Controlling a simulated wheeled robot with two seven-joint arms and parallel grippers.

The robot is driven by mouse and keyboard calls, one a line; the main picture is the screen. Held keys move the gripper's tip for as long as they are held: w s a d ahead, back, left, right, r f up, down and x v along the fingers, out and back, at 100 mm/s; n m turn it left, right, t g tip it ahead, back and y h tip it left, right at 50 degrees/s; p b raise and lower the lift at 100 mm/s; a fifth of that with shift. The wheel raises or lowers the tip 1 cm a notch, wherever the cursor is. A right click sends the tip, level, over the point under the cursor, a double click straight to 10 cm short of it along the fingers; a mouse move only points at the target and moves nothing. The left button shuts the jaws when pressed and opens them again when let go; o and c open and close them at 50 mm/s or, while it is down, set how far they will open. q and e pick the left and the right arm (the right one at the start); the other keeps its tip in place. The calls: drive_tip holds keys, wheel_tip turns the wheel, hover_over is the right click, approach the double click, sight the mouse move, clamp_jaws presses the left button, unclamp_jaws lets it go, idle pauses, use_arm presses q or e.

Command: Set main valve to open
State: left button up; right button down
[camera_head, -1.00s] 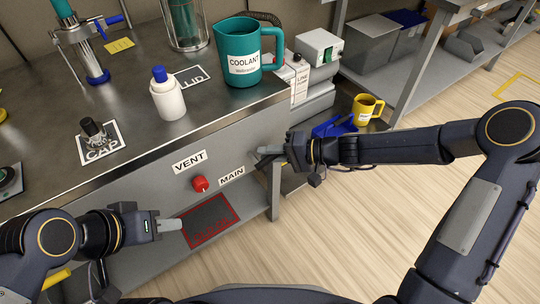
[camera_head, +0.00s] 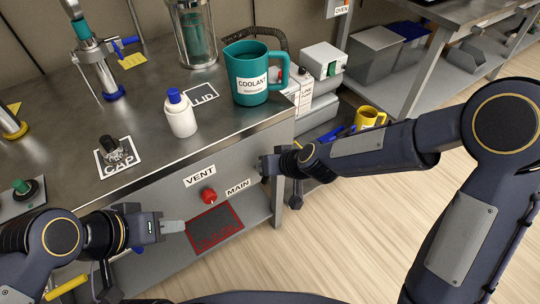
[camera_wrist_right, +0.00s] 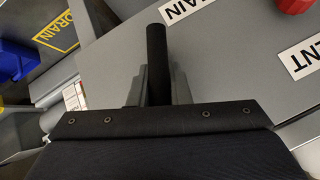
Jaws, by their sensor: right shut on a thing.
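The MAIN label (camera_head: 237,187) is on the grey front panel of the bench, right of the red VENT knob (camera_head: 209,195). My right gripper (camera_head: 265,166) is at the panel's right end, beside the label. In the right wrist view it is shut on a black bar-shaped handle (camera_wrist_right: 156,50), which stands up between the grey fingers. The MAIN label also shows there (camera_wrist_right: 184,8), just beyond the handle. The handle's mount is hidden.
On the bench stand a teal COOLANT jug (camera_head: 252,75), a white bottle with blue cap (camera_head: 180,115) and a black knob on the CAP card (camera_head: 112,150). A red-bordered dark panel (camera_head: 215,228) lies below. Open floor is at the right.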

drive_tip(key=h+p, duration=0.1)
drive_tip(key=p, duration=0.1)
drive_tip(key=a+n+t+h+p, duration=0.1)
drive_tip(key=p, duration=0.1)
drive_tip(key=shift+s+r, duration=0.35)
drive_tip(key=shift+s, duration=0.05)
drive_tip(key=shift+a+f+n+t+h+p, duration=0.15)
drive_tip(key=shift+n+t+h+p, duration=0.3)
drive_tip(key=shift+p, duration=0.5)
drive_tip(key=shift+s+f, duration=0.1)
drive_tip(key=c, duration=1.3)
unclamp_jaws()
drive_tip(key=shift+c, duration=0.2)
drive_tip(key=p+v, duration=0.2)
drive_tip(key=v, duration=0.5)
drive_tip(key=shift+s+r, duration=0.25)
